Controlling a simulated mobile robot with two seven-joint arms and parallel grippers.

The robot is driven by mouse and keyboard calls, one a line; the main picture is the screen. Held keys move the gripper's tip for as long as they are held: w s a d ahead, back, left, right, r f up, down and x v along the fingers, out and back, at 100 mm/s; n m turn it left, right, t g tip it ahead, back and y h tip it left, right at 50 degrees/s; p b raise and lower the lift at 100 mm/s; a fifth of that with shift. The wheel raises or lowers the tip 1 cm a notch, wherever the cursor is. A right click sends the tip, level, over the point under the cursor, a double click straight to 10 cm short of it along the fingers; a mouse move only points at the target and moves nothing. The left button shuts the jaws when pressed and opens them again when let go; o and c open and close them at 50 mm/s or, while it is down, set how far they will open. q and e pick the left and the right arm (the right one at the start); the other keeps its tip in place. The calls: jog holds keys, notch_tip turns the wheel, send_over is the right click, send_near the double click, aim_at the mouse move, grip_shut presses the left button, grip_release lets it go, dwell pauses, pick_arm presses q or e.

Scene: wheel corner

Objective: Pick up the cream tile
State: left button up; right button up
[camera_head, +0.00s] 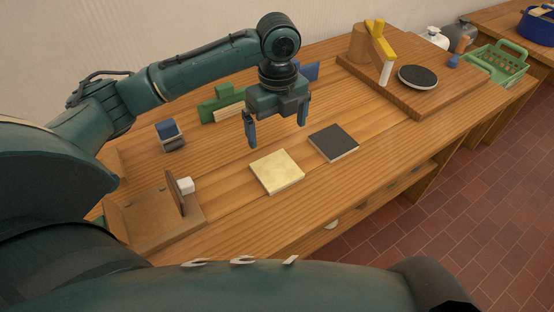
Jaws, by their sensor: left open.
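The cream tile (277,171) lies flat on the wooden workbench, near its front edge. My left gripper (277,136) is above and behind the tile in the picture, pointing down, with its two fingers spread apart and nothing between them. A gap shows between the fingertips and the tile. A dark tile (334,142) with a pale edge lies flat to the right of the cream tile, apart from it. My right gripper is not in view.
A wooden fixture (150,218) with a white block stands at the left. A blue and grey block (171,135) and green pieces (221,103) lie behind. A raised board (431,91) holds a dark disc (417,77) and yellow part. A green basket (499,65) stands far right.

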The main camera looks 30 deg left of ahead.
pick_arm(q)
send_over(276, 169)
notch_tip(276, 169, down, 6)
jog(key=shift+w+d+f, duration=0.1)
jog(key=shift+f, duration=3.15)
jog(key=shift+r, duration=0.1)
jog(key=c, duration=0.9)
